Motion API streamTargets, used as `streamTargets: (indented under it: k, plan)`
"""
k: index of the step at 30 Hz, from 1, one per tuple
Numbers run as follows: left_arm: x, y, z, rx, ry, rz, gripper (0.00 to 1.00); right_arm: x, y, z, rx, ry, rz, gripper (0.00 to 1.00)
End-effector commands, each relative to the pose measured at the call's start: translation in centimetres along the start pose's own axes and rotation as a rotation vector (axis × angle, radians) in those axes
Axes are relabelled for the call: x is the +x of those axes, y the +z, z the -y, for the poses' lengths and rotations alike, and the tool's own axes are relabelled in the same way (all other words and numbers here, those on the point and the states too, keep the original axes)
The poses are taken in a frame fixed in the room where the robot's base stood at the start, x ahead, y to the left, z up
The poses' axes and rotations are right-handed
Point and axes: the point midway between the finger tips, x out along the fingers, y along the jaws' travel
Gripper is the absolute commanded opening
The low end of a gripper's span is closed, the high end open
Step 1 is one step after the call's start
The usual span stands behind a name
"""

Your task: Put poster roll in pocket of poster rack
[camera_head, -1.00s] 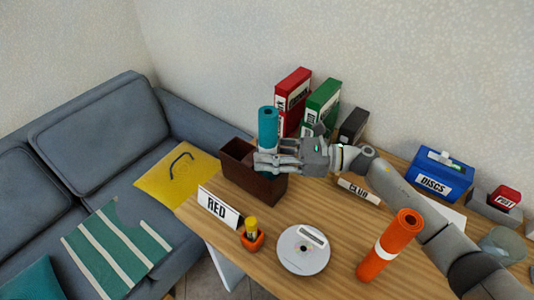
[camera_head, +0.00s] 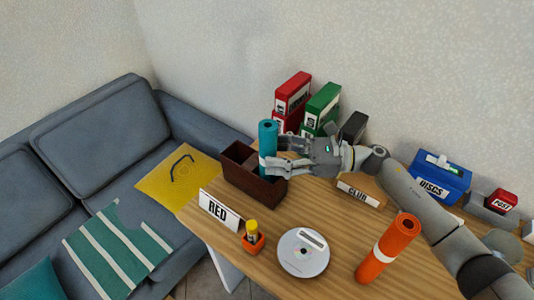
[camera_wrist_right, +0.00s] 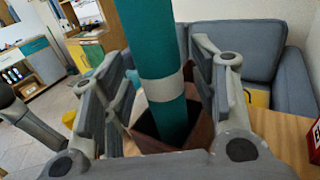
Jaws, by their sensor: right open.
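The teal poster roll (camera_head: 268,136) with a pale band stands nearly upright in the brown poster rack (camera_head: 258,186) at the table's back left edge. Its lower end is hidden inside the rack. In the right wrist view the teal roll (camera_wrist_right: 150,40) stands between my spread fingers, its lower part inside the rack (camera_wrist_right: 201,138). My right gripper (camera_head: 277,158) is open beside the roll, above the rack's right end. A second, orange roll (camera_head: 389,248) with a white band stands on the table at the front right. My left gripper is out of view.
Red (camera_head: 292,94) and green binders (camera_head: 322,103) stand behind the hand. A RED sign (camera_head: 219,210), an orange pot (camera_head: 253,241) and a disc (camera_head: 303,254) are in front. A blue DISCS box (camera_head: 440,180) is at right. A sofa (camera_head: 90,140) is left.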

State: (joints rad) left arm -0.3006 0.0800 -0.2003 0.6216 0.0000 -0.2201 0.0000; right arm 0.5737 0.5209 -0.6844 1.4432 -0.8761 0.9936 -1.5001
Motion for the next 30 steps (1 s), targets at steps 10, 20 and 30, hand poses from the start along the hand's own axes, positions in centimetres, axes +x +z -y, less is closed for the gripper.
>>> streamTargets:
  k: [10,20,30]
  plan:
    - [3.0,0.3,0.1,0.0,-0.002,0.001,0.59,-7.6,-0.7,-0.1,0.002,0.0,-0.003,0.54]
    - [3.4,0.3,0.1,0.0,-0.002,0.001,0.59,-9.5,-0.3,-0.1,0.002,0.002,-0.001,0.54]
    - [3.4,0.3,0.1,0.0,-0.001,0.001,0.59,-9.5,-0.3,-0.1,0.002,0.002,-0.001,0.54]
